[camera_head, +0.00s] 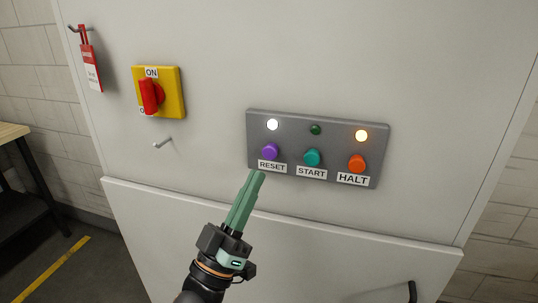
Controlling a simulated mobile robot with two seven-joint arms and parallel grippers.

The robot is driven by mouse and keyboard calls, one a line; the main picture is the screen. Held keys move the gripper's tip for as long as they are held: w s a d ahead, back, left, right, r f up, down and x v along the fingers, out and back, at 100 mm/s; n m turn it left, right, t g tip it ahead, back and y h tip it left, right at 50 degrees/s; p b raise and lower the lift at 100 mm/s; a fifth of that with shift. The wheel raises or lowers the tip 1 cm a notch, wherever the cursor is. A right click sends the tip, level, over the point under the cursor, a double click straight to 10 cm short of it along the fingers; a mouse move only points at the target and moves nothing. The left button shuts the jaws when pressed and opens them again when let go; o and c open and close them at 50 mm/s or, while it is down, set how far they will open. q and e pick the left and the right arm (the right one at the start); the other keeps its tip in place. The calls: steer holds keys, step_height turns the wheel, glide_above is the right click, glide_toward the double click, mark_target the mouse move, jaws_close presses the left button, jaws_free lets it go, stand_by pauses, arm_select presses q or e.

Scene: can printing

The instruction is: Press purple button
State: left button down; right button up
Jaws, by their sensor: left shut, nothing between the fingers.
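The purple button (270,152) is on the left of a grey control panel (345,112), above a RESET label (272,166). My left gripper (257,175) is shut and empty, with its green fingers pointing up toward the panel. In the picture its fingertips are just below and left of the RESET label; I cannot tell their exact distance from the panel. They do not cover the purple button. My right gripper is not in view.
Beside the purple button are a teal START button (312,158) and an orange HALT button (357,163).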

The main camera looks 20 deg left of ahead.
mark_target(271, 152)
arm_select(q)
steer(key=shift+w+b, duration=0.35)
steer(key=shift+w, duration=2.25)
steer(key=shift+w+d, duration=0.1)
steer(key=shift+w, duration=0.3)
steer(key=shift+w, duration=0.85)
stand_by(0.7)
stand_by(0.4)
steer(key=shift+s, duration=1.3)
steer(key=shift+p, duration=0.3)
